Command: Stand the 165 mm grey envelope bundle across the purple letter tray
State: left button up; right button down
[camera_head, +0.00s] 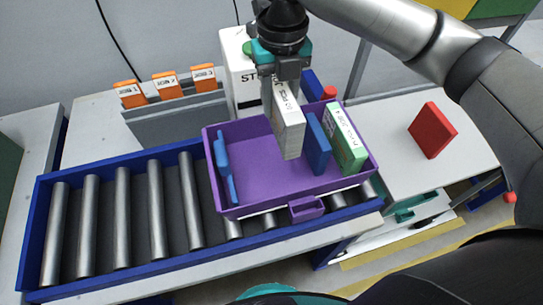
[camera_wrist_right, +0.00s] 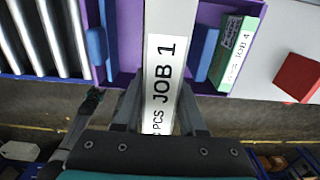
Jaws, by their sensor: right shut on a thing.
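The purple letter tray (camera_head: 245,143) sits on the roller conveyor in the head view. My right gripper (camera_head: 284,82) is above it, shut on the grey envelope bundle (camera_head: 289,130), which hangs upright over the tray's middle. Whether its lower end touches the tray floor I cannot tell. In the right wrist view the bundle's label reads JOB 1 (camera_wrist_right: 163,85), between the fingers. A blue divider (camera_head: 317,146) and a green bundle (camera_head: 345,140) stand in the tray to its right; a blue piece (camera_head: 224,165) is at the left wall. My left gripper is not in view.
The conveyor rollers (camera_head: 156,212) left of the tray are bare. A red block (camera_head: 432,130) lies on the white table at right. Several orange-and-white cards (camera_head: 166,85) stand behind the conveyor, beside a white box (camera_head: 239,75) with a green button.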

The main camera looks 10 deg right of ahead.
notch_tip(320, 180, down, 5)
jog(key=shift+d+f+b, duration=0.15)
jog(key=shift+b, duration=0.25)
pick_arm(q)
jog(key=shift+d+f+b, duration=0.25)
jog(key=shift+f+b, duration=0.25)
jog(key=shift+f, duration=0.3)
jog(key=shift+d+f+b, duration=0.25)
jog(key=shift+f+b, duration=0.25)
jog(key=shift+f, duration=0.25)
pick_arm(e)
jog(key=shift+f, duration=5.45)
jog(key=shift+c, duration=2.4)
grip_release()
jog(key=shift+f, duration=0.15)
pick_arm(q)
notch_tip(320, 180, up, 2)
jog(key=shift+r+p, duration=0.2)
jog(key=shift+p, duration=1)
pick_arm(e)
notch_tip(320, 180, up, 12)
jog(key=shift+r, duration=0.2)
